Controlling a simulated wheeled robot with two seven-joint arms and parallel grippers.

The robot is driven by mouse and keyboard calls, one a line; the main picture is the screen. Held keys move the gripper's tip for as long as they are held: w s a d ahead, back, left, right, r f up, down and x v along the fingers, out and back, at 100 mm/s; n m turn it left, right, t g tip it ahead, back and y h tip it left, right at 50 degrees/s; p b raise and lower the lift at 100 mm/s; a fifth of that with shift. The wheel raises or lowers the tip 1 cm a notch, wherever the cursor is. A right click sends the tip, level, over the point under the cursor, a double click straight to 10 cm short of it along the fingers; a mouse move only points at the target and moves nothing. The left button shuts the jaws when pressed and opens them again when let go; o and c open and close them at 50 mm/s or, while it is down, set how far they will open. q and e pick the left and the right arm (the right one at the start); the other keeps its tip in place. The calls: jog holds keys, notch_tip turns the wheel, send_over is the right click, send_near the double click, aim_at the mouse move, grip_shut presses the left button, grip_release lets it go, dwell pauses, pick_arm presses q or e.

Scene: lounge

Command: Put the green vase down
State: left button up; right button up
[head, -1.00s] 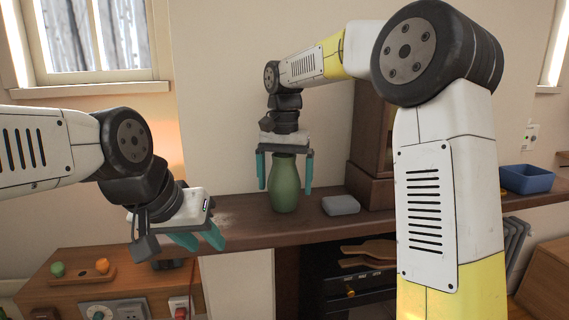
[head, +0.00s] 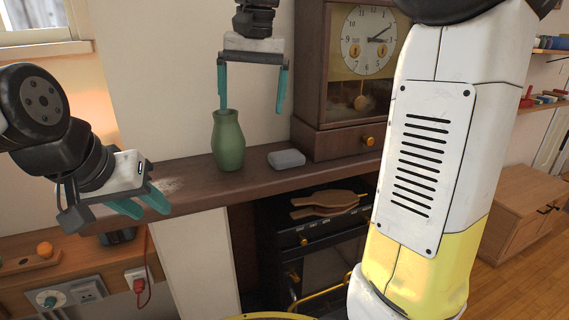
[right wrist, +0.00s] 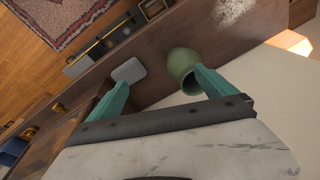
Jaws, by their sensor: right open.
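The green vase (head: 228,141) stands upright on the dark wooden mantel shelf (head: 190,183). My right gripper (head: 251,100) is open and empty above the vase and a little to its right; one finger reaches down near the vase's rim. In the right wrist view the vase (right wrist: 181,62) shows beyond one of the teal fingers, which partly covers it, and the right gripper (right wrist: 160,88) has nothing between its fingers. My left gripper (head: 140,205) hangs at the left, away from the vase, in front of the shelf; its two fingers look apart with nothing between them.
A grey box (head: 286,159) lies on the shelf just right of the vase. A wooden pendulum clock (head: 312,100) stands behind it. Below are a black stove (head: 330,262) with bellows (head: 325,203) and, at left, a wooden cabinet (head: 20,292) with sockets. The shelf left of the vase is bare.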

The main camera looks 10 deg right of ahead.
jog(key=s+d+f+n+t, duration=0.1)
jog(key=s+d+f+t, duration=0.1)
jog(key=s+d+f, duration=0.2)
jog(key=s+d+f+n+t+y, duration=0.1)
jog(key=s+d+f, duration=0.3)
jog(key=s+f, duration=0.5)
jog(key=s+t, duration=0.1)
jog(key=s, duration=0.2)
jog(key=shift+s+d, duration=0.2)
